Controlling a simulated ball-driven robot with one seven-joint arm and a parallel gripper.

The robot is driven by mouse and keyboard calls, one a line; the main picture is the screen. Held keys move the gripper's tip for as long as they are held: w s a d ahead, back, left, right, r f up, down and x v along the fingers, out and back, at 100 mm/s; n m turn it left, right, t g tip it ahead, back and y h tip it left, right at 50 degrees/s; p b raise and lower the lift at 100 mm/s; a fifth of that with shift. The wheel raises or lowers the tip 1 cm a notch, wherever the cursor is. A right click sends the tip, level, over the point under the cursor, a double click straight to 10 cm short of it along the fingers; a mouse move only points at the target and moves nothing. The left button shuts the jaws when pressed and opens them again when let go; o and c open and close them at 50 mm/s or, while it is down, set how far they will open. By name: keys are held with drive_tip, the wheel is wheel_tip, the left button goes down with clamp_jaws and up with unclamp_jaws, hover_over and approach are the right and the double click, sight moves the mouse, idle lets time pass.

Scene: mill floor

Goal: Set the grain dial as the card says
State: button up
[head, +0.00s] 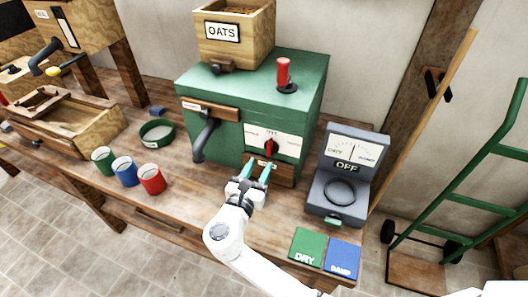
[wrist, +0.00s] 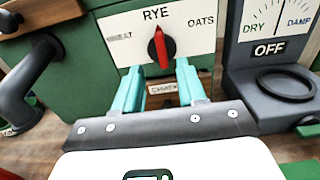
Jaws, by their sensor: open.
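The grain dial (head: 269,147) is a red knob on a white plate on the front of the green mill (head: 214,100). In the wrist view the dial (wrist: 160,48) points up at RYE; OATS is at the right of the plate, and the left word is partly washed out, ending in "EAT". A card reading OATS (head: 222,31) is on the wooden hopper above the mill. My gripper (head: 257,169) is open and empty, its teal fingers pointing at the mill just below and in front of the dial. In the wrist view my gripper (wrist: 157,78) has its fingertips either side below the knob.
A grey meter (head: 340,203) marked DRY, DAMP and OFF stands to the right. Green DRY (head: 307,243) and blue DAMP (head: 342,257) mats lie in front. A dark crank pipe (head: 203,140) projects at the mill's left. Green, blue and red cups (head: 151,180) stand left.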

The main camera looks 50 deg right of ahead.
sight(269, 151)
drive_tip(key=x, duration=0.6)
drive_tip(key=shift+s+p, duration=0.15)
drive_tip(key=shift+p, duration=0.15)
clamp_jaws()
